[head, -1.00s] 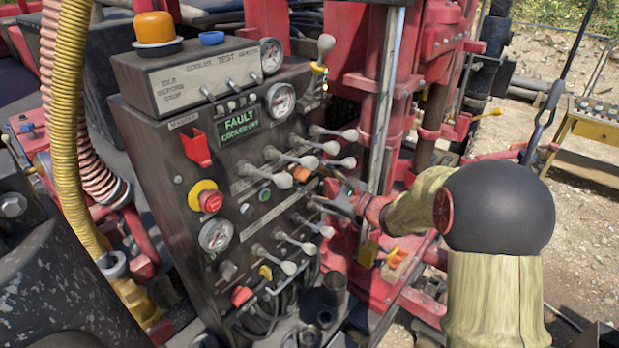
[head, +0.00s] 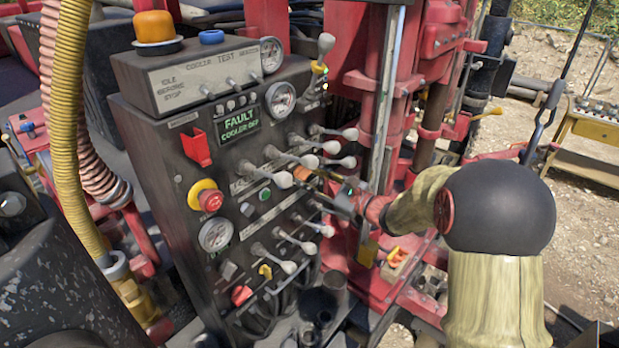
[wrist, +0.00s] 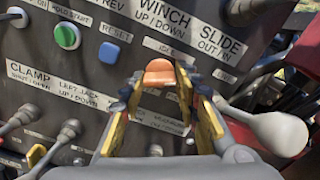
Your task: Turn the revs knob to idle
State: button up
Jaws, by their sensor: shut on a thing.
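The orange knob (wrist: 160,72) shows in the wrist view between my fingertips, under a label strip (wrist: 168,50) that seems to read IDLE. I take it as the revs knob; its own name and pointer cannot be read. My gripper (wrist: 160,88) is shut on it, with a yellow-edged finger at either side. In the head view my gripper (head: 314,180) reaches the right part of the dark control panel (head: 150,150) among the levers. The knob itself is hard to make out there.
White-tipped levers (head: 283,179) stand close to my gripper; one lever knob (wrist: 275,133) is just right of it in the wrist view. Green (wrist: 67,36) and blue (wrist: 109,53) buttons lie to its left. The display (head: 240,124) reads FAULT, COOLER OFF.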

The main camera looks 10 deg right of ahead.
jog(key=shift+f+b, duration=0.15)
jog(key=shift+b, duration=0.4)
jog(key=n+b, duration=1.2)
jog(key=b, duration=1.5)
jog(key=shift+f+n, duration=0.1)
jog(key=shift+n, duration=0.2)
jog(key=shift+b, duration=0.6)
jog(key=o, duration=1.2)
jog(key=shift+r, duration=0.2)
jog(key=shift+c, duration=0.2)
